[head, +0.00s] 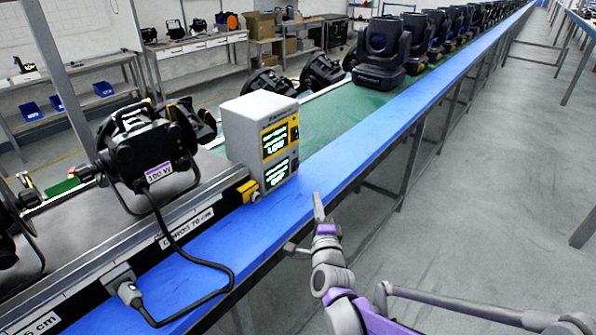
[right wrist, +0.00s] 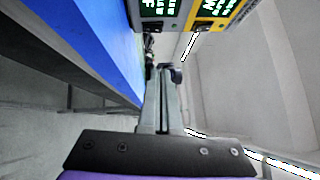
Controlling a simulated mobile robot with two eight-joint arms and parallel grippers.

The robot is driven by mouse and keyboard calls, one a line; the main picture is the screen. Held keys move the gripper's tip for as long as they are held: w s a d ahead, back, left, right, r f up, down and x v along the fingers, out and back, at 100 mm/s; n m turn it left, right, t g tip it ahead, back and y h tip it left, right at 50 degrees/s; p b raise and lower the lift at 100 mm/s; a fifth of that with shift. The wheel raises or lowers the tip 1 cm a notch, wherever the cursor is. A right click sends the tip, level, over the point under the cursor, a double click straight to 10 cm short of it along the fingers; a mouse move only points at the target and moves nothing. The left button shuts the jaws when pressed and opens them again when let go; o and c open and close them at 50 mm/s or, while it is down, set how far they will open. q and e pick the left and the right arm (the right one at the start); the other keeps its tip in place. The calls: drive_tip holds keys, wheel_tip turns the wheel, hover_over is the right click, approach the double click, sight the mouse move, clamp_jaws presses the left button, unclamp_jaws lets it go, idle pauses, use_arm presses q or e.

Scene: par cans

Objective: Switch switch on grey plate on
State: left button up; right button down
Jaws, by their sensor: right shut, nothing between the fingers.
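The grey plate (head: 270,176) is the lower of two plates on the front of a light grey box (head: 246,128). It has a green lit display and a small dark switch (head: 294,164) at its right side; which way the switch is set is too small to tell. The plate also shows at the top edge of the right wrist view (right wrist: 141,19), partly cut off. My right gripper (head: 318,208) is shut and empty, below and right of the box in the head view, apart from the plate. My left gripper is not in view.
A yellow plate (head: 267,136) with its own display and switch sits just above the grey one. The box stands by the blue conveyor edge (head: 345,165). A black lamp (head: 150,155) with a cable stands left.

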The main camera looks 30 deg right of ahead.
approach(296, 166)
drive_tip(key=d, duration=0.1)
drive_tip(key=w+d+r, duration=0.1)
drive_tip(key=d, duration=0.1)
drive_tip(key=w+d, duration=0.1)
drive_tip(key=d, duration=0.1)
drive_tip(key=shift+w+d+r+p, duration=0.1)
drive_tip(key=shift+r+p, duration=0.15)
drive_tip(key=shift+p, duration=0.15)
drive_tip(key=shift+w+a+r, duration=0.1)
drive_tip(key=shift+w+a, duration=0.2)
drive_tip(key=shift+w, duration=0.25)
drive_tip(key=shift+w+a+r, duration=0.1)
drive_tip(key=shift+w+a, duration=0.25)
drive_tip(key=shift+w, duration=0.2)
drive_tip(key=shift+w+a, duration=0.2)
drive_tip(key=shift+w, duration=0.35)
drive_tip(key=shift+w+a+r, duration=0.15)
drive_tip(key=shift+w+r, duration=0.1)
drive_tip(key=shift+w, duration=0.05)
drive_tip(key=shift+s, duration=0.1)
